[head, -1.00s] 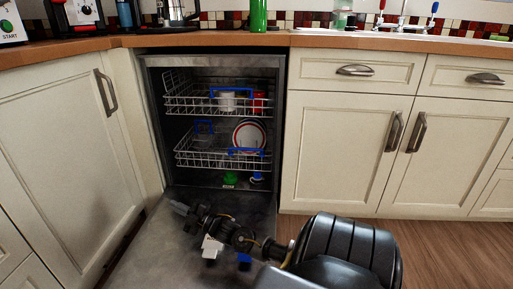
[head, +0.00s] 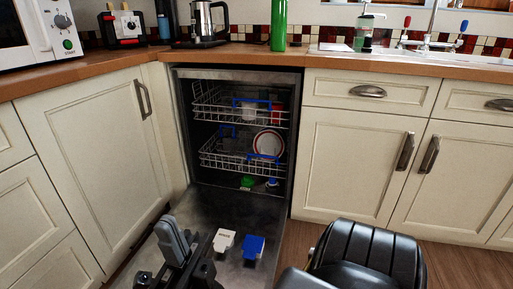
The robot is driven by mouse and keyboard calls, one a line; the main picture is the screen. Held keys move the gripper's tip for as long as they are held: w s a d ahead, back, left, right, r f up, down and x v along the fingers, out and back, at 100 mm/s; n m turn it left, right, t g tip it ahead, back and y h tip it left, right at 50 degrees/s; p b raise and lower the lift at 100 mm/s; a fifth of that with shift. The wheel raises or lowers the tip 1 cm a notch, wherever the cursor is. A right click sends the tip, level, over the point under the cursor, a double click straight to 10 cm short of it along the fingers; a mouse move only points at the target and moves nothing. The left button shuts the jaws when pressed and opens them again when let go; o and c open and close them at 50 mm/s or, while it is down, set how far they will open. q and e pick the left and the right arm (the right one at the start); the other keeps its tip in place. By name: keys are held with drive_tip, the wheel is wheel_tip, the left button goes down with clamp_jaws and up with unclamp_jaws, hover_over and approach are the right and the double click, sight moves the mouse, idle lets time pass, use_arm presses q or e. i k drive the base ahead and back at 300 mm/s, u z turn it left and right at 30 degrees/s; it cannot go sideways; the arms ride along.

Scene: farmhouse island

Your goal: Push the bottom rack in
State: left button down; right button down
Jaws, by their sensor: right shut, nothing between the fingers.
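The dishwasher stands open, its door (head: 210,210) folded down flat in front. The bottom rack (head: 225,166), white wire with blue parts, shows inside the cavity below the top rack (head: 212,116). A white plate with a red rim (head: 269,144) stands in the bottom rack. I cannot tell exactly how deep the rack sits. My right gripper (head: 173,238) is shut and empty, low over the door and in front of the rack, apart from it. It hides part of the door. My left gripper is not in view.
A white block (head: 224,241) and a blue block (head: 254,248) lie on the door, right of my gripper. A red cup (head: 276,114) is in the top rack. Cabinets (head: 357,155) flank the dishwasher. A kettle (head: 202,20) and green bottle (head: 279,25) stand on the counter.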

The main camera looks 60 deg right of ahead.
sight(248, 158)
drive_tip(key=u, duration=1.9)
drive_tip(key=k, duration=1.45)
drive_tip(key=z, duration=1.8)
drive_tip(key=i, duration=0.5)
drive_tip(key=z, duration=0.05)
